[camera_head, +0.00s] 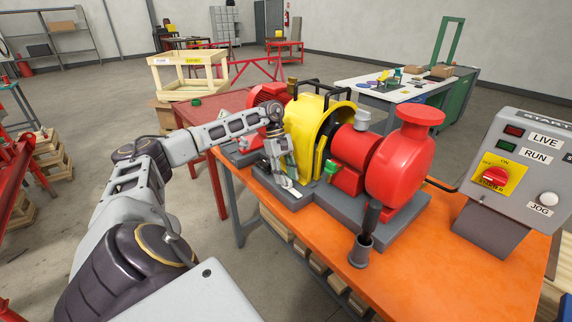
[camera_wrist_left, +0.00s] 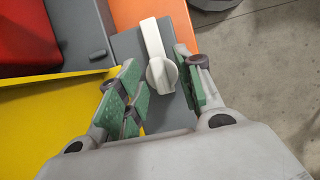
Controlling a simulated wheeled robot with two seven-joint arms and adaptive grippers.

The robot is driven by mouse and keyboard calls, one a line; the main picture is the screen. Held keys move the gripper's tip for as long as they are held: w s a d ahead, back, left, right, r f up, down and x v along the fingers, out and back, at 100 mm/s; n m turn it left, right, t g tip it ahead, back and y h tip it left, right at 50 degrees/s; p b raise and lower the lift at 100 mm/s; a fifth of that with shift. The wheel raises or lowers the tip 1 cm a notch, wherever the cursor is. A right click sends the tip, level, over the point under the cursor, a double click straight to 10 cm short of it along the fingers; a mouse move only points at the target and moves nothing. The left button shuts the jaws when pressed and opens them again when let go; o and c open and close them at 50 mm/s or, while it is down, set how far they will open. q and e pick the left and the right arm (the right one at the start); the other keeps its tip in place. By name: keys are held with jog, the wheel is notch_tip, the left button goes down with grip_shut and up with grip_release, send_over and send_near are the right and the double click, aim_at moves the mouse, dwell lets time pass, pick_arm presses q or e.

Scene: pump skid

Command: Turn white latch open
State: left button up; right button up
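The white latch (camera_wrist_left: 153,41) is a rounded knob with a long flat handle, on the grey base plate (camera_wrist_left: 126,44) of the pump skid. In the left wrist view its handle points up and slightly left. My left gripper (camera_wrist_left: 160,80) is open, its green-padded fingers on either side of the latch's round end. I see gaps beside the latch; contact is not clear. In the head view my left gripper (camera_head: 285,176) points down at the front of the skid beside the yellow guard (camera_head: 305,130), and the latch is small and partly hidden there. My right gripper is not in view.
The red pump (camera_head: 398,168) and yellow guard stand close on the right of my left gripper. A dark upright handle (camera_head: 368,222) stands near the orange table's (camera_head: 400,272) front. A control box (camera_head: 520,165) is at the right. Floor left of the table is open.

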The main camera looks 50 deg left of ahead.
pick_arm(q)
jog(key=v, duration=1.1)
jog(key=shift+a+r, duration=0.2)
jog(key=shift+r, duration=0.05)
dwell(0.6)
